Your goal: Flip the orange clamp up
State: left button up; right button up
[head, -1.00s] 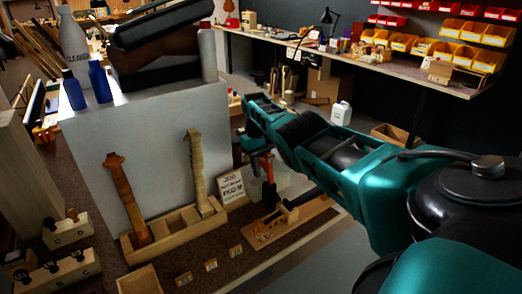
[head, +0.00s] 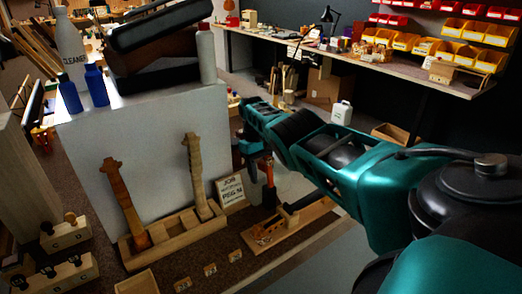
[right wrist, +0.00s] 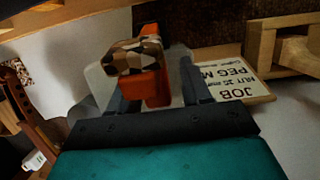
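The orange clamp (head: 269,172) stands upright at the wooden fixture (head: 285,222) on the bench, right of the job card (head: 230,190). My right gripper (head: 251,150) is at the clamp's upper part, and my arm and hand partly cover it. In the right wrist view, the orange clamp (right wrist: 157,86) lies between the two dark fingers of my right gripper (right wrist: 160,88). A gap shows beside the right finger, so the gripper looks open. A brown-and-tan patterned block-like end (right wrist: 135,57) overlaps the clamp. My left gripper is not in view.
A wooden tray (head: 170,236) holding two violin necks (head: 125,205) stands left of the fixture. Small labelled blocks (head: 209,270) line the bench front. A large pale box (head: 150,135) with bottles and cases on top rises behind.

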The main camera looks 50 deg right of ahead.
jog(key=shift+r, duration=0.15)
jog(key=shift+w+r+p, duration=0.15)
jog(key=shift+r+p, duration=0.4)
jog(key=shift+p, duration=0.2)
jog(key=p+v, duration=0.2)
jog(key=v, duration=0.9)
jog(key=shift+r, duration=0.35)
jog(key=shift+f, duration=0.1)
